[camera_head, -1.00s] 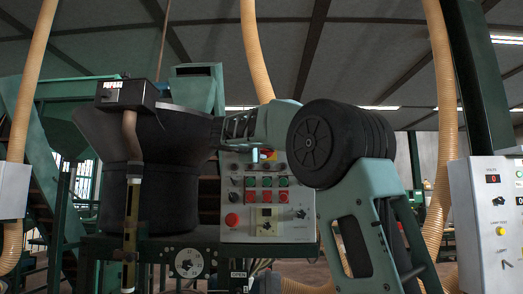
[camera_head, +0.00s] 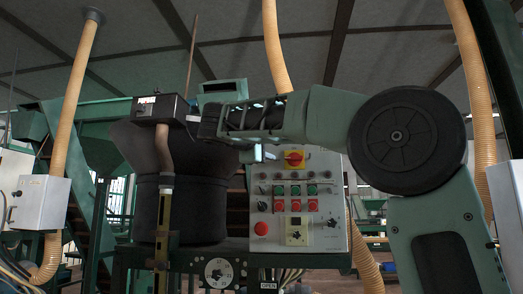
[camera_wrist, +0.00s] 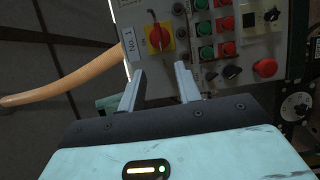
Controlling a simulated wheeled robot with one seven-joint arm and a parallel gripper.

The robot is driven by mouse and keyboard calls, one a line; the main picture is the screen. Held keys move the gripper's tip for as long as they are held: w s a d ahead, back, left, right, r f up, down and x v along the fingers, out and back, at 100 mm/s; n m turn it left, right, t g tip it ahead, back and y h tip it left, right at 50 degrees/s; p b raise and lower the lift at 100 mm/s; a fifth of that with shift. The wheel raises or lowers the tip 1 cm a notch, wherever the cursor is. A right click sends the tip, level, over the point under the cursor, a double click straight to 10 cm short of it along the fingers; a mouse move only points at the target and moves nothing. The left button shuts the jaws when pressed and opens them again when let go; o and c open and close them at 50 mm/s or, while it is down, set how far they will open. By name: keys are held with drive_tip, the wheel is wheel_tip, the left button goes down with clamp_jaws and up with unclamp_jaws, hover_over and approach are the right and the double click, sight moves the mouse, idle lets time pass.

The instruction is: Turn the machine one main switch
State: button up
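The main switch (camera_head: 294,158) is a red rotary knob on a yellow plate, at the top of the grey control panel (camera_head: 326,232), just below my forearm in the head view. In the wrist view the red knob (camera_wrist: 158,37) sits ahead of my fingers, with a "No. 1" label (camera_wrist: 130,45) to its left. My gripper (camera_wrist: 158,73) is open and empty, its two fingers apart. The knob lies beyond the fingertips, between their lines, with a visible gap. In the head view I cannot make out the fingers clearly.
Below the switch are green and red buttons, black selectors and a red emergency stop (camera_head: 261,229). A black hopper (camera_head: 190,215) stands left of the panel. A yellow hose (camera_wrist: 65,88) runs left in the wrist view. A grey box (camera_head: 40,203) stands at far left.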

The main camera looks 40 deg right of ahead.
drive_tip(key=v, duration=0.3)
drive_tip(key=shift+s+a, duration=0.1)
drive_tip(key=shift+a, duration=0.15)
idle(0.4)
drive_tip(key=a+f+n+t+y+p, duration=0.1)
drive_tip(key=a+f+n+y+p, duration=0.15)
drive_tip(key=a+f+y, duration=0.6)
drive_tip(key=a+f+n+y+p, duration=0.1)
drive_tip(key=a+f+n+y, duration=0.25)
drive_tip(key=a+f, duration=1.05)
drive_tip(key=s+a+f+m+g+y+p, duration=0.1)
drive_tip(key=s+a+f+g+y+p, duration=0.1)
drive_tip(key=s+f, duration=1)
drive_tip(key=s+a+f+m+g+y+p, duration=0.1)
drive_tip(key=s+a+f, duration=0.5)
drive_tip(key=s+f, duration=0.6)
drive_tip(key=s+g+y+p, duration=0.1)
drive_tip(key=g+y, duration=0.1)
drive_tip(key=g, duration=0.1)
drive_tip(key=shift+s+g+y+p, duration=0.3)
drive_tip(key=shift+s+y, duration=0.1)
